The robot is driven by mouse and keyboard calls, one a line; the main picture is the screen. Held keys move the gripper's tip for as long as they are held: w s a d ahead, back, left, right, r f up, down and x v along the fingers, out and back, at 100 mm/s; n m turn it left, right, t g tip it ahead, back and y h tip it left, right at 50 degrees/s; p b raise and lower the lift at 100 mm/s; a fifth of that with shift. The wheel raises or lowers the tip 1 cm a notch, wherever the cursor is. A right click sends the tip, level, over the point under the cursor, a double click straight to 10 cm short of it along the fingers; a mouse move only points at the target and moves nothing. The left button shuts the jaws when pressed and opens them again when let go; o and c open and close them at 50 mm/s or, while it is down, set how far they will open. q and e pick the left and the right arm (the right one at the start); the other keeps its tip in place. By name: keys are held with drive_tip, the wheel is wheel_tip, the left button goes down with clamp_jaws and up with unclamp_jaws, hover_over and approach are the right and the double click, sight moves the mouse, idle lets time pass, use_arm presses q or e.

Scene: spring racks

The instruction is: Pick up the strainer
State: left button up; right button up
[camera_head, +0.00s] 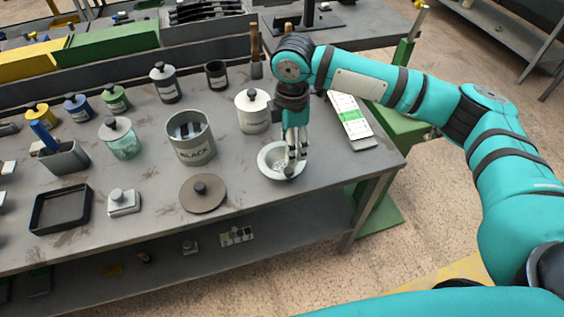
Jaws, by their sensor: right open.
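The strainer (270,168) is a light grey, shallow round bowl with small holes in its bottom. It rests on the grey workbench (245,207) near its front right corner. My right gripper (296,155) points down at the strainer, with its fingertips over the bowl's right side. The gripper is open and partly hides the far right rim. I cannot tell whether the fingers touch the strainer. My left gripper does not show.
A white lidded jar (252,117) stands just behind the strainer. A grey canister (192,145) and a round brown lid (203,197) are to its left. A green and white box (350,120) lies to the right. Bare bench lies in front of the strainer.

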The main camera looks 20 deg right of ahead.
sight(289, 170)
wheel_tip(289, 170, down, 7)
drive_tip(key=shift+r+p, duration=0.15)
drive_tip(key=shift+p, duration=0.4)
drive_tip(key=f, duration=0.1)
drive_tip(key=f+p, duration=0.1)
drive_tip(key=f, duration=0.2)
drive_tip(key=shift+w+f+p, duration=0.4)
drive_tip(key=shift+f, duration=0.35)
drive_tip(key=shift+c, duration=0.4)
drive_tip(key=shift+r, duration=0.1)
clamp_jaws()
